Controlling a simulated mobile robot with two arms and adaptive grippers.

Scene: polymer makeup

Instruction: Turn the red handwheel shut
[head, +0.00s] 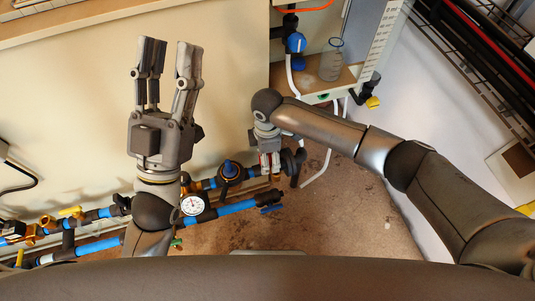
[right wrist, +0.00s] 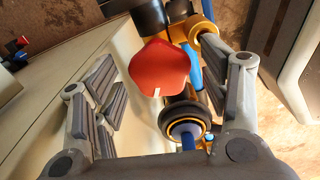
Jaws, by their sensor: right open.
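The red handwheel (right wrist: 160,68) shows between the fingers of my right gripper (right wrist: 165,82) in the right wrist view. It has a rounded, lobed rim and a small white mark on its near edge. The right gripper is open, its fingers standing apart on either side of the wheel; I see no clear contact. In the head view the right gripper (head: 268,158) points down at the pipework, and it mostly hides the wheel. My left gripper (head: 168,60) is open and empty, its fingers pointing up the picture in front of the cream panel, away from the wheel.
Blue pipes (head: 237,207) with brass fittings run along the panel's foot. A round pressure gauge (head: 192,205) and yellow-handled valves (head: 70,211) sit along them. A black ring-shaped part (right wrist: 185,118) is close to the wheel. A glass bottle (head: 331,62) stands on a shelf at upper right.

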